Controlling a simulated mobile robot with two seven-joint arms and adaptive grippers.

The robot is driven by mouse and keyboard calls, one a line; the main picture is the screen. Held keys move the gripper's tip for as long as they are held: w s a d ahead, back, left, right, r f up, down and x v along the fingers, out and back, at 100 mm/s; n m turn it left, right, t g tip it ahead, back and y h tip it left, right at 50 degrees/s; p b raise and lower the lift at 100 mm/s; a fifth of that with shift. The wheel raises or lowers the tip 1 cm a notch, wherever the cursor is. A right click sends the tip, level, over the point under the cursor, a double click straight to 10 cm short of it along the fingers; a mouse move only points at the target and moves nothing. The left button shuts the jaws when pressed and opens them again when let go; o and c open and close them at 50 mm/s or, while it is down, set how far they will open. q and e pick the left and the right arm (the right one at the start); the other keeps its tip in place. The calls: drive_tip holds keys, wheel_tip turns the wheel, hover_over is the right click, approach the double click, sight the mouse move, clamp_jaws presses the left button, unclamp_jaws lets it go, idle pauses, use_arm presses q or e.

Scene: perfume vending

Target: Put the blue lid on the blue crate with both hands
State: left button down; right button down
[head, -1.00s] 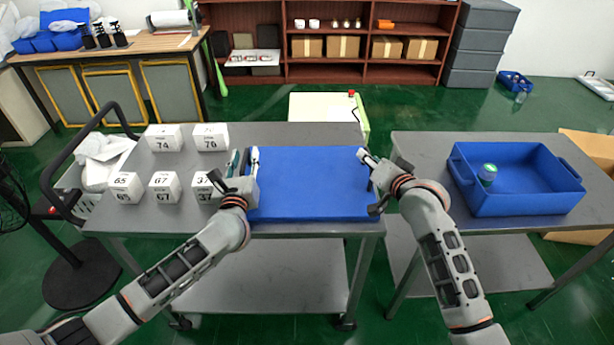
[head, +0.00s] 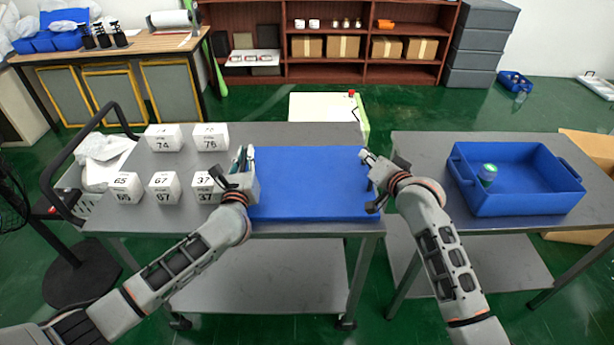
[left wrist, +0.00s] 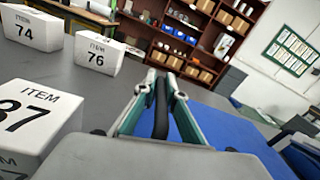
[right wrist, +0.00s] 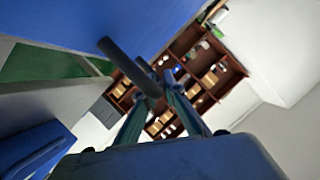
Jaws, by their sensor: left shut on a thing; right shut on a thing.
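The flat blue lid (head: 308,184) lies on the grey middle table, with dark upright handles at its sides. My left gripper (head: 245,160) is shut on the lid's left handle; this dark handle (left wrist: 162,108) shows between the fingers in the left wrist view. My right gripper (head: 368,168) is at the lid's right edge, shut on its right handle (right wrist: 148,84), seen in the right wrist view. The open blue crate (head: 520,198) stands on the right table. A jar with a green top (head: 488,174) is inside it at the left.
Several white numbered blocks (head: 163,187) stand left of the lid, one close beside my left gripper. A gap separates the middle table (head: 290,132) from the right table (head: 420,150). A pale green-sided cabinet (head: 325,110) stands behind.

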use_arm(q)
drive_tip(key=shift+r, duration=0.2)
use_arm(e)
drive_tip(key=shift+r, duration=0.2)
